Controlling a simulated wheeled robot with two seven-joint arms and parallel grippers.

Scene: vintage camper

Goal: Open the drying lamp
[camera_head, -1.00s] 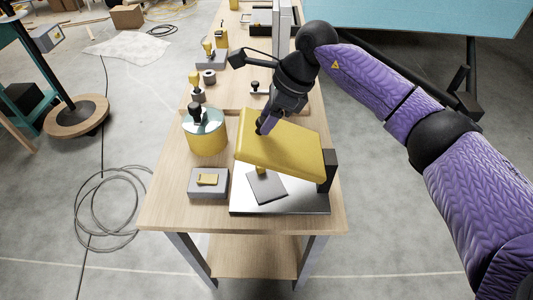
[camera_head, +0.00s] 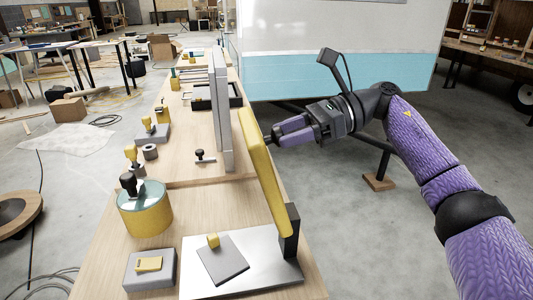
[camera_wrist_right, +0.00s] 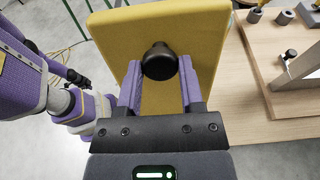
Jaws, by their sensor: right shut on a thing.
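The drying lamp has a yellow lid (camera_head: 262,165) hinged to a black block (camera_head: 289,232) on a silver base plate (camera_head: 265,268). The lid stands nearly upright, leaning slightly to the left, with a grey flat pad (camera_head: 222,259) bare on the plate. My right gripper (camera_head: 292,138) is on the lid's outer side. In the right wrist view its fingers (camera_wrist_right: 160,85) are around the lid's black round knob (camera_wrist_right: 158,62), which the lid hides in the head view. A purple arm of mine shows at the left of the wrist view; its gripper is too unclear to read.
A yellow can (camera_head: 146,215) with a glass top and black knob stands left of the lamp, behind a grey block (camera_head: 150,270) with a yellow piece. A tall grey panel (camera_head: 222,110) stands behind the lamp on the wooden workbench. Open floor lies right of the bench.

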